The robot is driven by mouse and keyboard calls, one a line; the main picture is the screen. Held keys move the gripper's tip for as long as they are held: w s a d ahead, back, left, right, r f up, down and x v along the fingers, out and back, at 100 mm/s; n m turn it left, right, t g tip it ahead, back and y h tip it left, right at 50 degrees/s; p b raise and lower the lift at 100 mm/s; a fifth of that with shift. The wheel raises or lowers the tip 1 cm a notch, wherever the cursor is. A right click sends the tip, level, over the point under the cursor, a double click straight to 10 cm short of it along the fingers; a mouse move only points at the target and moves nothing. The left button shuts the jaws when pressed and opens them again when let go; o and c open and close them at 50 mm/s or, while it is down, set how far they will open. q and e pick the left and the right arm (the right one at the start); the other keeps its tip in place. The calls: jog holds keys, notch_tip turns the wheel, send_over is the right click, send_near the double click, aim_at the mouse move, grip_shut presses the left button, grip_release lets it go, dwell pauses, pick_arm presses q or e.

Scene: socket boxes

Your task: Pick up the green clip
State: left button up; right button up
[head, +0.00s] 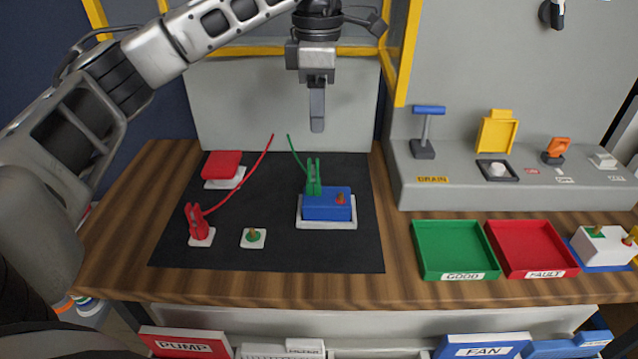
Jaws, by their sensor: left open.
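The green clip (314,178) stands upright on the left part of a blue box (326,206), with a green wire rising from it to the upper left. The blue box sits on a white plate on the black mat (270,258). My left gripper (317,125) hangs above the clip, pointing down, apart from it and empty. Its fingers line up one behind the other, so the gap does not show. My right gripper is not in view.
A red clip (197,222) with a red wire stands at the mat's left, near a green terminal (253,236) and a red block (223,165). Green (428,263) and red (510,262) trays lie to the right. A grey panel (480,185) with levers stands behind them.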

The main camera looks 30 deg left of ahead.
pick_arm(q)
send_over(313, 180)
jog(key=w, duration=0.1)
notch_tip(313, 180, down, 9)
jog(key=shift+d+r, duration=0.1)
jog(key=shift+r, duration=0.05)
jog(key=shift+s+a+f+p, duration=0.1)
jog(key=shift+a+f+p, duration=0.1)
jog(key=shift+f, duration=1.2)
jog(key=shift+a+f+p, duration=0.15)
jog(key=shift+f+p, duration=0.05)
jog(key=shift+f, duration=1.15)
jog(key=c, duration=1)
